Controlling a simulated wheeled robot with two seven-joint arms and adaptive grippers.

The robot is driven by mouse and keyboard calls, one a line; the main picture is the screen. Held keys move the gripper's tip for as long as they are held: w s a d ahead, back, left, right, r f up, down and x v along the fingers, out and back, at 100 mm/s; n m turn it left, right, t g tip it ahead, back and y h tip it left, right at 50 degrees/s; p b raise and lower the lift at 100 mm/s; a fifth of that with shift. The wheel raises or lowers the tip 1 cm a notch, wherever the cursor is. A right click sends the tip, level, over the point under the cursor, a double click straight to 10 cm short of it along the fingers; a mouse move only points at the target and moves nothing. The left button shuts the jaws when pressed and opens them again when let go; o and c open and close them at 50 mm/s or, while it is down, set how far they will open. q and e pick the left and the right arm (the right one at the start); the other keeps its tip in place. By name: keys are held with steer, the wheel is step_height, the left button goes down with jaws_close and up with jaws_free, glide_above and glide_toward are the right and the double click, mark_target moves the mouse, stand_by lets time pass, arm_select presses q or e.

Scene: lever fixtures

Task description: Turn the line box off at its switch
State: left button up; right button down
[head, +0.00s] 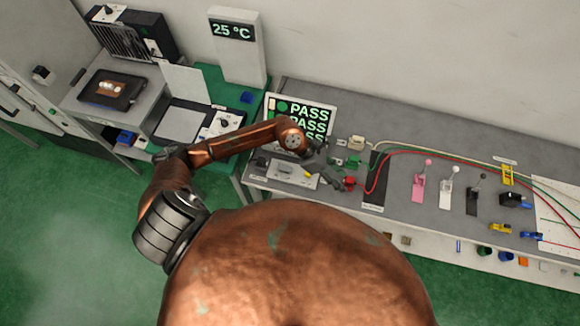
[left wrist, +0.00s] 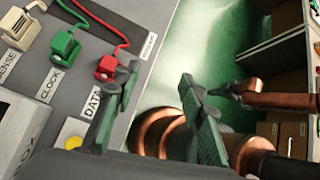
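The line box (head: 290,172) is a pale box on the bench in front of the PASS screen, with a dark lever-like part on top. In the left wrist view only a grey edge of a box (left wrist: 18,122) shows at lower left, beside a label reading BOX and a yellow round part (left wrist: 72,142). The switch's setting cannot be made out. My left gripper (head: 326,179) is at the box's right end, near the red plug (head: 349,183). Its fingers (left wrist: 155,95) are spread and empty. My right gripper (left wrist: 228,90) appears small and dark in the left wrist view.
White, green (head: 352,161) and red plugs with cables stand close to my left gripper. Pink (head: 419,185), white and black levers stand further right on the bench. The PASS screen (head: 301,116) is behind the box.

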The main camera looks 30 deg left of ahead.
arm_select(q)
steer(key=w+a+f+m+g+y, duration=0.15)
steer(key=a+f+y, duration=0.4)
steer(key=a, duration=0.65)
steer(key=y, duration=0.3)
glide_above(290, 169)
step_height(290, 169, down, 2)
steer(key=shift+m, duration=0.45)
step_height(290, 169, down, 7)
steer(key=shift+s+r+p, duration=0.1)
steer(key=shift+r+p, duration=0.1)
steer(key=shift+p, duration=0.5)
steer(key=shift+f, duration=0.45)
steer(key=shift+c, duration=0.2)
jaws_close()
